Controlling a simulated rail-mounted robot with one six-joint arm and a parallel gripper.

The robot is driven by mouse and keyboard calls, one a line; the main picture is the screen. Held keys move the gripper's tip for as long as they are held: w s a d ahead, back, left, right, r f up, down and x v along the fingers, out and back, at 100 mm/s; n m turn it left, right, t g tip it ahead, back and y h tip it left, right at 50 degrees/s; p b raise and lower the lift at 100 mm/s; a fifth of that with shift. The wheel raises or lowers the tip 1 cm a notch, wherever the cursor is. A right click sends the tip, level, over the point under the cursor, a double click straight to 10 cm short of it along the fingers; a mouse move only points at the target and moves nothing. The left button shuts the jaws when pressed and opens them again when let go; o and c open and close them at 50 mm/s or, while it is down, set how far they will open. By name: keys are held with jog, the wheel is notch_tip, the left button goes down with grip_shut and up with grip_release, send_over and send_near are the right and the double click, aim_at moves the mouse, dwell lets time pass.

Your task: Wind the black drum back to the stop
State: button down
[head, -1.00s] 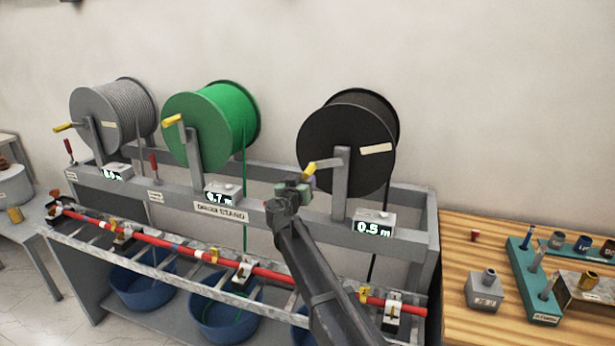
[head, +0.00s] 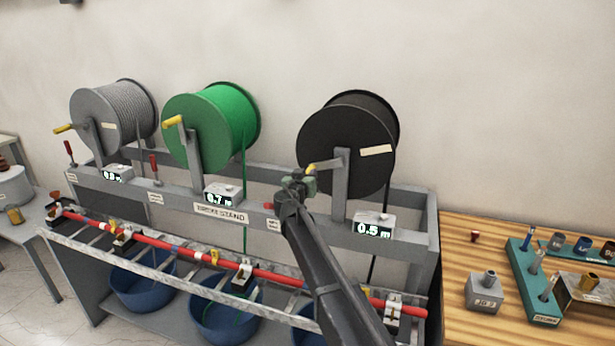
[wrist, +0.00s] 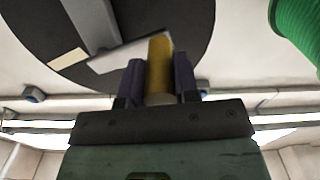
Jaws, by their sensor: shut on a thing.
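The black drum (head: 328,143) hangs on the right part of the grey drum stand (head: 180,193), with a pale label on its face. Its yellow crank handle (head: 322,166) sticks out to the left of the upright. My gripper (head: 302,178) is at that handle. In the wrist view my gripper's fingers (wrist: 157,82) are shut on either side of the yellow handle (wrist: 159,65), and the black drum (wrist: 120,30) fills the view behind. The meter box (head: 372,226) below the drum reads 0.5 m. My gripper hides part of the handle's end.
A green drum (head: 205,130) and a grey drum (head: 100,120) stand to the left, each with a yellow handle. A red rod (head: 190,252) runs along the front, above blue tubs (head: 222,315). A wooden bench (head: 465,270) with fittings is at right.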

jog(key=shift+w+a+r+m+p, duration=0.15)
jog(key=shift+r+m+p, duration=0.25)
jog(key=shift+r+p, duration=0.3)
jog(key=shift+s+a+r+m+p, duration=0.1)
jog(key=shift+r+m+p, duration=0.3)
jog(key=shift+r+p, duration=0.25)
jog(key=shift+f, duration=0.1)
jog(key=c, duration=0.9)
grip_release()
jog(key=shift+o, duration=0.2)
jog(key=v, duration=1)
jog(key=shift+s, duration=0.4)
